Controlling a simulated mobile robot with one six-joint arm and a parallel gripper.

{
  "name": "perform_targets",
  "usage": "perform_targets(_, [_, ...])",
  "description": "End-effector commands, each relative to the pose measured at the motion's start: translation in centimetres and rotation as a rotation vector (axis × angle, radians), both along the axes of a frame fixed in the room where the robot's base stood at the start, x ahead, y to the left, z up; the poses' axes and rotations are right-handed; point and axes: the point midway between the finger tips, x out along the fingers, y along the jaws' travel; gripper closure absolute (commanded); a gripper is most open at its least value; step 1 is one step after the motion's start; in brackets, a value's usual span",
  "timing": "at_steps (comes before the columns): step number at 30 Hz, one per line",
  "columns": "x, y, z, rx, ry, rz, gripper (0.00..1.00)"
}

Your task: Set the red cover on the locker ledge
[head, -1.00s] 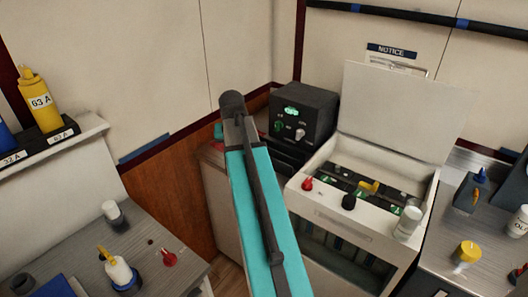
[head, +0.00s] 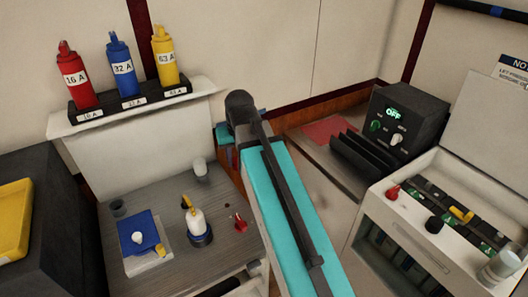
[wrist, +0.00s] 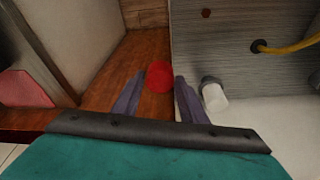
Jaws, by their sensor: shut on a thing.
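The red cover (wrist: 158,74) shows as a round red shape between the two purple fingers of my gripper (wrist: 159,82) in the wrist view. The gripper is shut on it, above a strip of brown wood. In the head view my arm hides the cover; only a teal part of the gripper shows behind the arm's end. A narrow pale cabinet (head: 318,172) with a red patch (head: 330,130) on top stands right of the arm. I cannot tell which is the locker ledge.
The open breaker box (head: 400,215) and black control unit (head: 400,120) stand right.

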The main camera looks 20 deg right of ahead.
Motion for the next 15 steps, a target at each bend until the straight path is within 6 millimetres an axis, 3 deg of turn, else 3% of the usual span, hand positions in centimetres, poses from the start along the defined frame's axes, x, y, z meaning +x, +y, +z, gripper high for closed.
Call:
perform_targets(3, [-0.2,3.0,0.0,0.0,-0.001,0.065,0.83])
perform_targets(6, [-0.4,4.6,0.0,-0.001,-0.002,0.099,0.83])
perform_targets(15, [-0.5,5.7,0.0,-0.001,-0.002,0.125,0.83])
